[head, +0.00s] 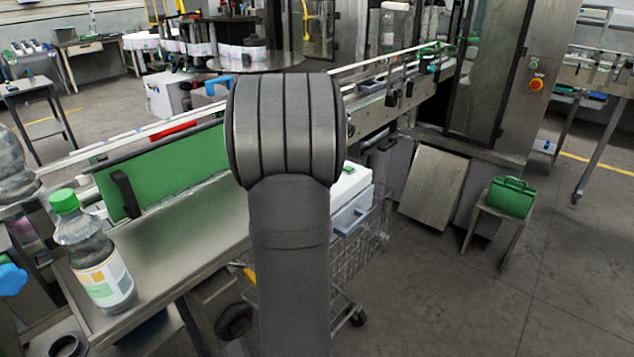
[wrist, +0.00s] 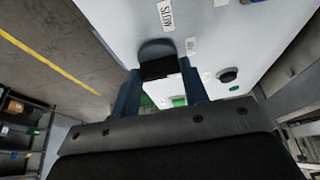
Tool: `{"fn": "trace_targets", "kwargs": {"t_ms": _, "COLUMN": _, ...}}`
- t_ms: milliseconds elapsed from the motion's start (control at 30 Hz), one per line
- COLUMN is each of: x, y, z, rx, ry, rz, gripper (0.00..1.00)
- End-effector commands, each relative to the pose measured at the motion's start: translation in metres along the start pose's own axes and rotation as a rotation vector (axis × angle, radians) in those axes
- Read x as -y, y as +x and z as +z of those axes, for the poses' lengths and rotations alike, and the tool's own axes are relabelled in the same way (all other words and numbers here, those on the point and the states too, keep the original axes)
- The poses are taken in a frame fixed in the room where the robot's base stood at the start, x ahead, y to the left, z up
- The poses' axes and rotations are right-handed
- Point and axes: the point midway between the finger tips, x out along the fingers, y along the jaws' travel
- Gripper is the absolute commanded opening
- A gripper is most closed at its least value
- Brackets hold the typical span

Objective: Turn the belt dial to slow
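In the wrist view, the belt dial (wrist: 157,48) is a grey round knob with a black part, on a pale panel. A label reading SLOW (wrist: 168,13) is above it, slightly right. My gripper (wrist: 160,68) has its two blue fingers apart, one on each side of the dial's black part. The tips are very close to it; I cannot tell whether they touch or grip. In the head view my own arm hides the gripper and the dial. Part of a white box (head: 352,190) shows beside my arm.
The panel also has a second label (wrist: 191,46) and a black round knob (wrist: 228,75). In the head view, a bottle with a green cap (head: 100,265) stands on the steel table at left. A wire cart (head: 365,250) is beside my arm; a green case (head: 511,197) sits on a stool.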

Motion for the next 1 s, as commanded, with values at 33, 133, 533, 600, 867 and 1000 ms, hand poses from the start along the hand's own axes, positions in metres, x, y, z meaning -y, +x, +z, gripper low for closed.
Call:
{"fn": "trace_targets", "kwargs": {"t_ms": 33, "x": 0.0, "y": -0.0002, "z": 0.0, "rx": 0.0, "ry": 0.0, "rz": 0.0, "gripper": 0.18}}
{"fn": "trace_targets", "kwargs": {"t_ms": 133, "x": 0.0, "y": -0.0002, "z": 0.0, "rx": 0.0, "ry": -0.002, "rz": -0.001, "gripper": 0.18}}
{"fn": "trace_targets", "kwargs": {"t_ms": 533, "x": -0.0017, "y": 0.0003, "z": 0.0002, "rx": 0.002, "ry": -0.133, "rz": -0.055, "gripper": 0.18}}
{"fn": "trace_targets", "kwargs": {"t_ms": 600, "x": -0.002, "y": 0.0001, "z": -0.0002, "rx": 0.001, "ry": -0.183, "rz": -0.076, "gripper": 0.18}}
{"fn": "trace_targets", "kwargs": {"t_ms": 867, "x": -0.0039, "y": 0.0004, "z": -0.0008, "rx": 0.001, "ry": -0.403, "rz": -0.169, "gripper": 0.18}}
{"fn": "trace_targets", "kwargs": {"t_ms": 1000, "x": -0.0048, "y": 0.0007, "z": -0.0014, "rx": 0.002, "ry": -0.525, "rz": -0.219, "gripper": 0.18}}
